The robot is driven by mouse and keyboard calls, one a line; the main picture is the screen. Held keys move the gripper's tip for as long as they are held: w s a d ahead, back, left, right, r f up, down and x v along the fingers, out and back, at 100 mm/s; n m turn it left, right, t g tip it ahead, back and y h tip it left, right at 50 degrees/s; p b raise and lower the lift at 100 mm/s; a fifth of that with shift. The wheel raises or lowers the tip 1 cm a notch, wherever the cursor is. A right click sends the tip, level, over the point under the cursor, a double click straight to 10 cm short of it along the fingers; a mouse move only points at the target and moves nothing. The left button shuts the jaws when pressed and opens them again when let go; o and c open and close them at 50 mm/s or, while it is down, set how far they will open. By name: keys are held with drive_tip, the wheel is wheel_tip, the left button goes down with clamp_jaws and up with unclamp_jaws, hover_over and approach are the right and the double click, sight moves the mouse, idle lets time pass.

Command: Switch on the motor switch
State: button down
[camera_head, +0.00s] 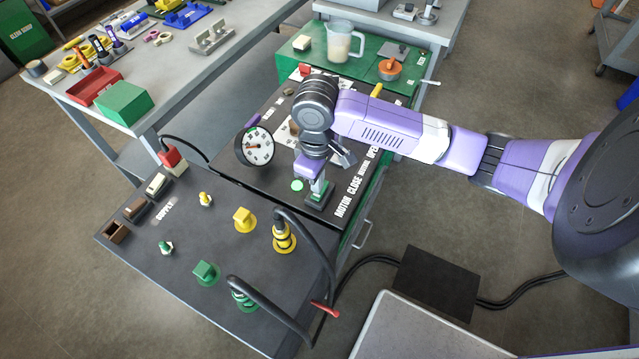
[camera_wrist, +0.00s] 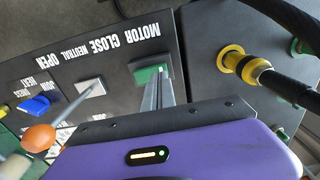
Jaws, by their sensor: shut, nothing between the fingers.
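The motor switch (camera_head: 318,199) is a green rocker in a dark frame on the black panel, beside the MOTOR lettering (camera_head: 341,207). In the wrist view the green switch (camera_wrist: 148,74) shows beyond my fingertips, partly covered by them. My gripper (camera_head: 319,187) points down at this switch, shut and empty. In the wrist view my gripper (camera_wrist: 160,84) has its closed fingers at the switch's face; I cannot tell whether they touch it. Which way the rocker is tipped is hidden. A round pale green light (camera_head: 297,185) sits just left of the switch in the head view.
A grey lever (camera_wrist: 90,87) stands next to the switch, by the CLOSE NEUTRAL OPEN lettering. A round gauge (camera_head: 258,146) rises left of my gripper. A jug (camera_head: 341,42) stands on the green top behind.

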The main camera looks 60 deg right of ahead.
sight(317, 195)
wheel_tip(317, 195, up, 5)
drive_tip(key=p, duration=0.3)
drive_tip(key=shift+f+p, duration=0.1)
drive_tip(key=shift+p, duration=0.2)
idle(0.4)
